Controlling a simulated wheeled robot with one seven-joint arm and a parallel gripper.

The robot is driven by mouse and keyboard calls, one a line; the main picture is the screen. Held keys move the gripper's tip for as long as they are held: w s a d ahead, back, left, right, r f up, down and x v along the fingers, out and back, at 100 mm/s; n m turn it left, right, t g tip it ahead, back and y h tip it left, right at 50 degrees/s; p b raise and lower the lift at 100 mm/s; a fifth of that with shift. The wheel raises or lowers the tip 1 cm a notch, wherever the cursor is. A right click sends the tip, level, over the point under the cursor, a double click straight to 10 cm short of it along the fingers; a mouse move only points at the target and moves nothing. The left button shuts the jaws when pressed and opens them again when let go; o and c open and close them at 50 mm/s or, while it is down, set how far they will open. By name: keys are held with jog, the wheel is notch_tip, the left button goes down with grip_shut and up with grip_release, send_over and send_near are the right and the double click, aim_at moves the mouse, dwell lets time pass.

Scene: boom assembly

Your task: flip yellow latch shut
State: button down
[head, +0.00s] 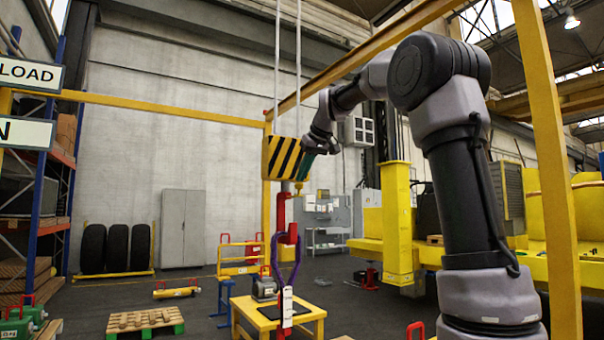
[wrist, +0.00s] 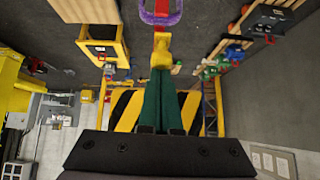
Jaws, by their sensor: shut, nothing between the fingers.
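The yellow latch (wrist: 161,50) shows in the wrist view, just beyond my fingertips and in line with them; I cannot tell whether they touch. A red hook shank (wrist: 159,29) shows past it, and a purple sling loop (wrist: 160,13) lies further on. My gripper (wrist: 161,73) has its green fingers shut together with nothing between them. In the head view my gripper (head: 306,166) is beside the striped hook block (head: 282,158). The red hook (head: 289,235) hangs below the block with the purple sling (head: 291,262) on it. The latch's exact angle is unclear.
A yellow table (head: 262,318) stands under the hook, with a white tag (head: 287,306) on the sling in front of it. A yellow post (head: 396,225) and yellow machine stand at right. A pallet (head: 145,320) lies at lower left. Yellow frame beams run overhead.

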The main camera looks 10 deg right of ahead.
jog(key=shift+s+d+f+t, duration=0.1)
jog(key=shift+s+f+t, duration=0.1)
jog(key=shift+t, duration=0.1)
notch_tip(320, 180, down, 13)
jog(key=t+y, duration=0.1)
jog(key=t, duration=0.1)
jog(key=shift+s, duration=0.25)
dwell(0.8)
dwell(0.7)
